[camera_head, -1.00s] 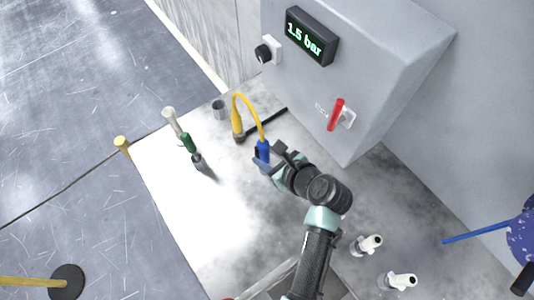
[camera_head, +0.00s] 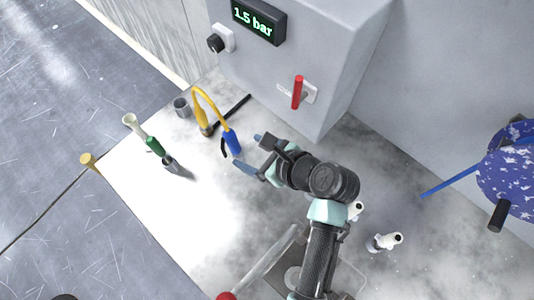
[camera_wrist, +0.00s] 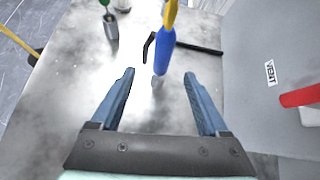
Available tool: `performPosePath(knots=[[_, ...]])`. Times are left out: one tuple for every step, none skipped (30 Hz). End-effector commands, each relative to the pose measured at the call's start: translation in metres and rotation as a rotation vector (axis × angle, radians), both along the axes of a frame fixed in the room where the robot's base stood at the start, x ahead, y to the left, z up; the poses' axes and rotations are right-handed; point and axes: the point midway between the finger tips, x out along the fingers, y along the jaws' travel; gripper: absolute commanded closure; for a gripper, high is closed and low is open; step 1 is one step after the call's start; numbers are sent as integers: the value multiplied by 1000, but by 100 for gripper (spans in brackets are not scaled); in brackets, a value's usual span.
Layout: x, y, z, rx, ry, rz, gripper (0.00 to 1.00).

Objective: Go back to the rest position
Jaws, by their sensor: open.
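My gripper (camera_head: 252,153) is open and empty above the bench in the head view. A blue-bodied tool (camera_head: 232,142) on a yellow hose stands just left of the gripper in the head view. In the wrist view this blue tool (camera_wrist: 164,50) is ahead of the fingertips and apart from them.
A grey box with a 1.5 bar display (camera_head: 259,20) and a red lever (camera_head: 297,92) stands behind. Left on the bench (camera_head: 150,205) are a green-banded tool (camera_head: 155,146) and a grey cup (camera_head: 181,107). White fittings (camera_head: 385,242) and a blue speckled disc (camera_head: 508,165) are at right.

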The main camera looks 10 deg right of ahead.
Motion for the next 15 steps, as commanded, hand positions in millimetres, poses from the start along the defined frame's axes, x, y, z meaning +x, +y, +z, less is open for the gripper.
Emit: performPosePath(knots=[[-7,-6,7,-2,-2,-4,22],[-11,-10,11,-3,-1,-4,22],[-16,-13,16,-2,-2,-3,22],[-20,-15,19,-1,-3,-2,22],[-23,-18,22,-2,-2,-2,22],[-27,-21,26,-2,-1,-2,22],[-29,-23,29,-2,-2,-2,22],[-31,-24,31,-2,-2,-2,22],[-34,-26,33,0,0,-1,22],[-36,-27,35,-1,-1,0,22],[-37,-28,36,0,-2,0,22],[-38,-29,37,-1,0,1,22],[-39,-29,38,0,0,1,22],[-40,-29,38,0,0,1,22],[-40,-29,39,0,0,1,22]])
